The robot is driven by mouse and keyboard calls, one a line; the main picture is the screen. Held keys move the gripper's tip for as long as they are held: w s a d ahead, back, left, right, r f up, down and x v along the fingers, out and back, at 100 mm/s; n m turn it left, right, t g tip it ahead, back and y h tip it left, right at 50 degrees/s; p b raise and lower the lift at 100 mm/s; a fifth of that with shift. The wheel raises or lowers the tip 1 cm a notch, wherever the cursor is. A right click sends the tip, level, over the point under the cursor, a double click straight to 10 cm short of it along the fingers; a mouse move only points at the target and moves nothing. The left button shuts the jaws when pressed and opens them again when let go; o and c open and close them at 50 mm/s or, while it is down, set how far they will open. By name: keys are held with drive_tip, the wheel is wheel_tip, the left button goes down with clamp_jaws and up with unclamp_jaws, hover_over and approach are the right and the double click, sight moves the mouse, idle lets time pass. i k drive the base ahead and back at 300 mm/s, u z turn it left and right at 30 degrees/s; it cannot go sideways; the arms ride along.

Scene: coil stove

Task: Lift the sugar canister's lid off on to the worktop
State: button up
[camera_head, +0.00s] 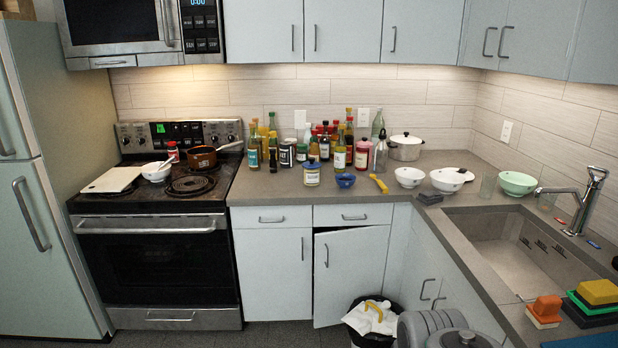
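A short jar (312,173) with a pale label and a dark blue lid stands upright near the front of the worktop (275,188), in front of a group of bottles. It looks most like the sugar canister, but its label is too small to read. Its lid sits on top of it. Two dark lidded jars (287,154) stand behind it to the left. My gripper is not in view, so its state and its distance from the jar do not show.
Several bottles (338,157) crowd behind the jar. A blue bowl (345,181) and a yellow object (379,183) are to its right. The worktop left of the jar is bare. Below, a cabinet door (350,275) stands ajar beside a full bin (371,318).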

sight(311, 164)
drive_tip(key=u, duration=0.35)
drive_tip(key=i, duration=2.45)
drive_tip(key=u, duration=0.5)
